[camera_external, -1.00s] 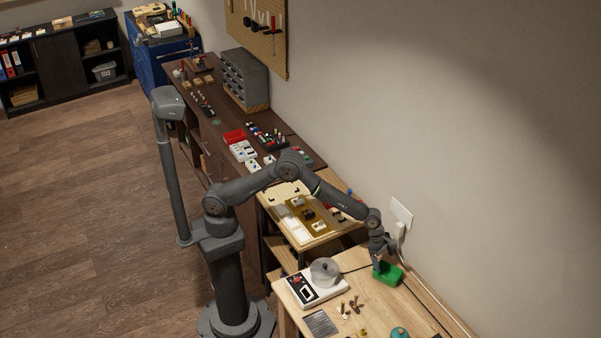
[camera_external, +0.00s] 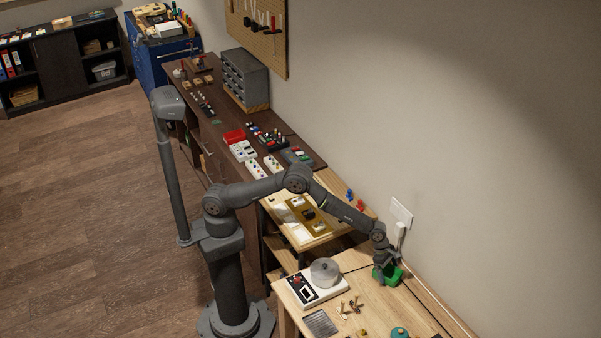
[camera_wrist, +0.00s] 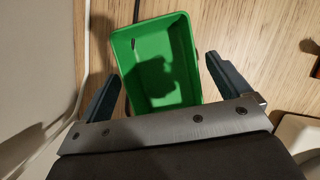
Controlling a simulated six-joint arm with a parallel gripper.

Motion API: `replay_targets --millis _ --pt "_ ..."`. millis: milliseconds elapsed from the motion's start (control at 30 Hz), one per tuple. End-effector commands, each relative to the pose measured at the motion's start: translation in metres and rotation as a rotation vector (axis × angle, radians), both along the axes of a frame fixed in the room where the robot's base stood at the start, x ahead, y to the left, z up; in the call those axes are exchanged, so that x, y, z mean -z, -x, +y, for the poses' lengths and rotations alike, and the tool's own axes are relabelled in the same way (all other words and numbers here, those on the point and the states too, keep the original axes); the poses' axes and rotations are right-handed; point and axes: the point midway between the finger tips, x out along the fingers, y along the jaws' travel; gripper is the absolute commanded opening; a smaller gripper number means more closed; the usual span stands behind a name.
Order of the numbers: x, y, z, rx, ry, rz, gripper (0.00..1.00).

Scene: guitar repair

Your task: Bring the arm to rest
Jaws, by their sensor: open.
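My gripper (camera_external: 384,272) is at the back of the light wooden table, over a green bin (camera_external: 396,276). In the wrist view my gripper (camera_wrist: 160,78) is open, with its two dark fingers wide apart and nothing between them. The green bin (camera_wrist: 180,85) shows beyond and between the fingers. My gripper's shadow falls into the bin. In the outside view my arm hides part of the bin.
A white device with a round grey pot (camera_external: 324,271) stands left of my gripper. Small brass-coloured parts (camera_external: 352,306), a grey ribbed plate (camera_external: 320,323) and a teal object (camera_external: 400,333) lie nearer. The wall with a white socket (camera_external: 401,212) and cable is close behind.

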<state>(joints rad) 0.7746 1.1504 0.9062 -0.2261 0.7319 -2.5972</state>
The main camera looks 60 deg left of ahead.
Motion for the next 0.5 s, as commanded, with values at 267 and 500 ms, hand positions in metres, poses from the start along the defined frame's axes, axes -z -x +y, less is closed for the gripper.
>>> replay_targets --millis 267,500 --pt "-0.041 0.032 -0.008 0.003 -0.001 0.0 0.94" --pt "-0.066 0.072 -0.017 0.003 -0.001 0.0 0.94"
